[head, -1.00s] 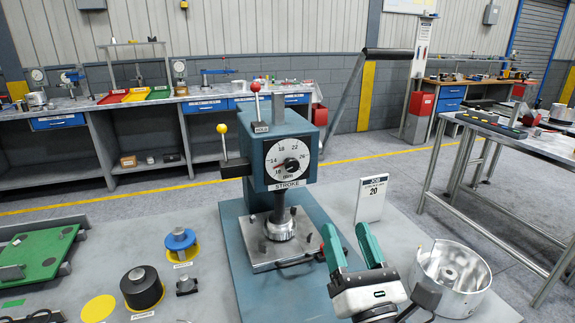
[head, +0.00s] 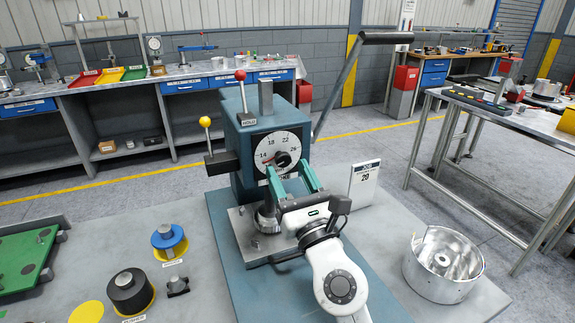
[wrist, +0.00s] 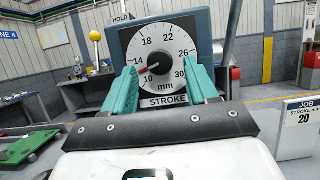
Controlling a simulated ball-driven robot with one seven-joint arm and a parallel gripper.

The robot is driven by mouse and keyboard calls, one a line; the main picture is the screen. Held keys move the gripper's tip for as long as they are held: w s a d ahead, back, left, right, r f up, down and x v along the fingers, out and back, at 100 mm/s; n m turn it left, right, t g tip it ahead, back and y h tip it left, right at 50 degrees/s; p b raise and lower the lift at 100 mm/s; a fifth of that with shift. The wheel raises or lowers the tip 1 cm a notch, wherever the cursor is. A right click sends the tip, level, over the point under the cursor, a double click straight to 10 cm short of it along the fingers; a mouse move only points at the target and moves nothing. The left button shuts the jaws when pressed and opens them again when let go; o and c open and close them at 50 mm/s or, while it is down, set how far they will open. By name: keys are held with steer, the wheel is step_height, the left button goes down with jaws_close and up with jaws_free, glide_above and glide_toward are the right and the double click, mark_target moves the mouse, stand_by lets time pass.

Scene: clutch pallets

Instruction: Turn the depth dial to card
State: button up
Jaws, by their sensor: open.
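The depth dial (head: 287,138) is a round white face on the front of the teal press (head: 238,170). In the wrist view the dial (wrist: 165,42) reads 10 to 30 mm, with a STROKE label below. Its dark centre knob (wrist: 164,63) has a red pointer aimed left, between 10 and 14. The job card (head: 364,182) stands right of the press; in the wrist view the card (wrist: 304,116) reads 20. My gripper (head: 289,172) is open and empty in front of the dial's lower part. Its teal fingers are left and right of the knob, apparently short of it.
A yellow-knobbed lever (head: 205,122) and a red-knobbed HOLD lever (head: 241,76) stick up from the press. A long black-handled lever (head: 385,38) rises at its right. A metal housing (head: 443,262) is at right; a black cylinder (head: 130,290) and blue part (head: 168,238) are at left.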

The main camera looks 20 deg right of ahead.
steer(key=shift+x, duration=0.75)
steer(key=shift+c, duration=0.2)
steer(key=c, duration=1)
